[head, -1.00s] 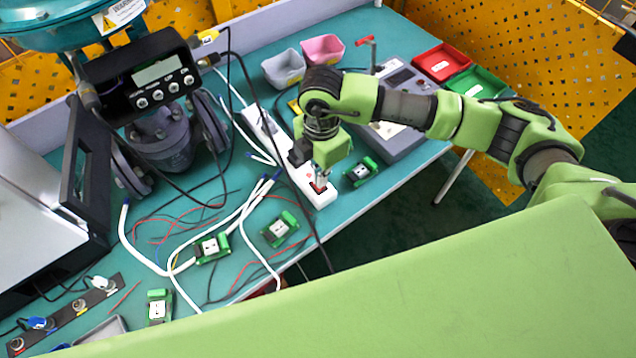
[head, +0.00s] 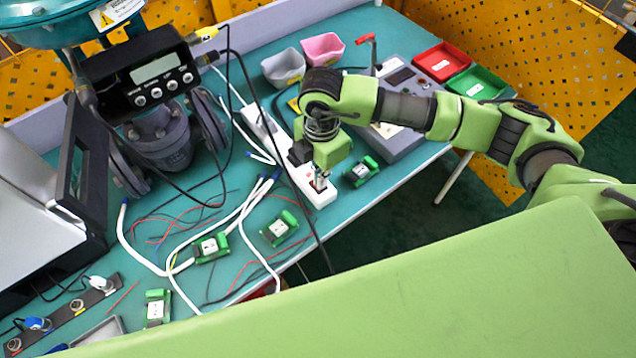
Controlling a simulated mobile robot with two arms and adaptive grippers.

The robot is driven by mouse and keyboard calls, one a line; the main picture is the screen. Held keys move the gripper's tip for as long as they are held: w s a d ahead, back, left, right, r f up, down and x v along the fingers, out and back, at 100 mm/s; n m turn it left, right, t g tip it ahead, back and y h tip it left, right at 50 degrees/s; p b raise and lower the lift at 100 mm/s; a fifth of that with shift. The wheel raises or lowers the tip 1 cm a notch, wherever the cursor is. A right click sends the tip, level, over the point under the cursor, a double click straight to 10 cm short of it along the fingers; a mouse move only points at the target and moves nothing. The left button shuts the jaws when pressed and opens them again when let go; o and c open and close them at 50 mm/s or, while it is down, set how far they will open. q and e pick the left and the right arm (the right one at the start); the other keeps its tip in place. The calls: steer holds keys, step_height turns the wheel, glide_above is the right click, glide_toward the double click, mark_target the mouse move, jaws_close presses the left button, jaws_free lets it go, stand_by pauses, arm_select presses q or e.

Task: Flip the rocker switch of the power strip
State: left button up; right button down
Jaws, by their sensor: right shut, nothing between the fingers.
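The white power strip (head: 274,144) lies diagonally on the teal table, with a black plug (head: 299,152) in it. My right gripper (head: 320,187) points down over the strip's near end. It is shut and empty, with its fingertips at or just above the red rocker switch (head: 312,184). The fingers partly cover the switch, so I cannot tell its position or whether they touch it. My left gripper does not show.
A black cable (head: 262,112) runs along the strip. A grey device (head: 398,140), small bins (head: 323,48) and the valve positioner (head: 155,80) stand farther back.

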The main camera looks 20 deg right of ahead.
steer(key=shift+f+b, duration=0.5)
steer(key=shift+f, duration=0.15)
steer(key=shift+r, duration=0.15)
steer(key=shift+r+p, duration=2.4)
steer(key=shift+r, duration=1)
